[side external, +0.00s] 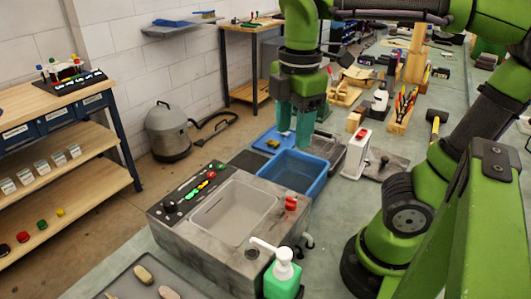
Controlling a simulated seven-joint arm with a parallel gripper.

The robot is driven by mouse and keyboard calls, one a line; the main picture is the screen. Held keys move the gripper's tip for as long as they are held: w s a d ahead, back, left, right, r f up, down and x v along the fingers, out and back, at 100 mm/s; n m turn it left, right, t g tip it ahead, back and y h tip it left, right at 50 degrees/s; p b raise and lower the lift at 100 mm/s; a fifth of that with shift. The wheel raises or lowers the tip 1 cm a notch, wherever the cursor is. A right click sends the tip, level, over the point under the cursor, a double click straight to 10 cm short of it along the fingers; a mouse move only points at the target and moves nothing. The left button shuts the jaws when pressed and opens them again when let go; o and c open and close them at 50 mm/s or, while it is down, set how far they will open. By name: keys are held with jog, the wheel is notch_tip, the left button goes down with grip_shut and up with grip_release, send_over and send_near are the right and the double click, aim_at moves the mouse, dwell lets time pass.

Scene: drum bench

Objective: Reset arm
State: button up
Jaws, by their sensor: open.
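My gripper (294,122) hangs pointing down above the blue bin in the side external view. Its teal fingers are open, and no object shows between them. My green arm reaches in from the right and top. The grey drum bench (165,222) stands below and to the left of my gripper. It has a recessed light grey basin (232,212), a row of coloured buttons on its back edge and a red knob (291,202) at its right corner.
The blue bin (318,186) stands right behind the bench. A wooden rack (402,110) holds tools.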

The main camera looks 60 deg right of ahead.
jog(key=f+m+t, duration=0.1)
jog(key=m+t, duration=0.1)
jog(key=m, duration=0.3)
jog(key=w+f+m+t+y, duration=0.1)
jog(key=f+m+t, duration=0.1)
jog(key=m, duration=0.4)
jog(key=f+m+t+y, duration=0.1)
jog(key=m+t, duration=0.1)
jog(key=m, duration=0.3)
jog(key=shift+w+a+f+m+t, duration=0.25)
jog(key=shift+a+f+m+t, duration=0.05)
jog(key=shift+a+m+t, duration=0.1)
